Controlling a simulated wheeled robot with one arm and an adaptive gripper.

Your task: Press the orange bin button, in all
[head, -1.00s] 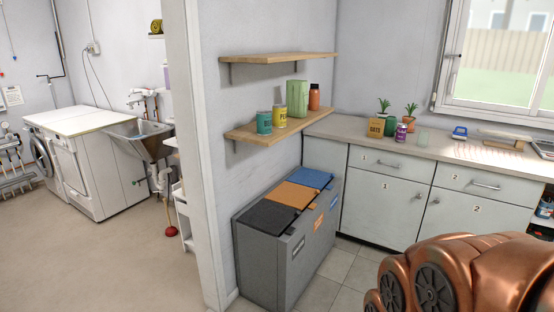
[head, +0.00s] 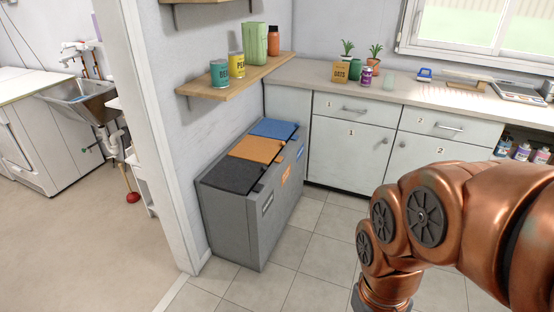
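A grey bin unit (head: 232,222) stands against the wall left of the counter in the head view. It has three lids in a row: a black lid (head: 236,176) nearest, an orange lid (head: 258,148) in the middle and a blue lid (head: 274,128) at the back. All three lids look shut. An orange label (head: 286,173) is on the unit's front below the orange lid. My copper arm fills the lower right, apart from the bin unit. My gripper is outside the view.
A shelf (head: 222,91) with cans and bottles juts out above the bin unit. Cabinets (head: 350,155) and a counter (head: 318,74) run along the back. A wall edge (head: 150,150) stands at the left. The tiled floor (head: 318,240) before the bins is clear.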

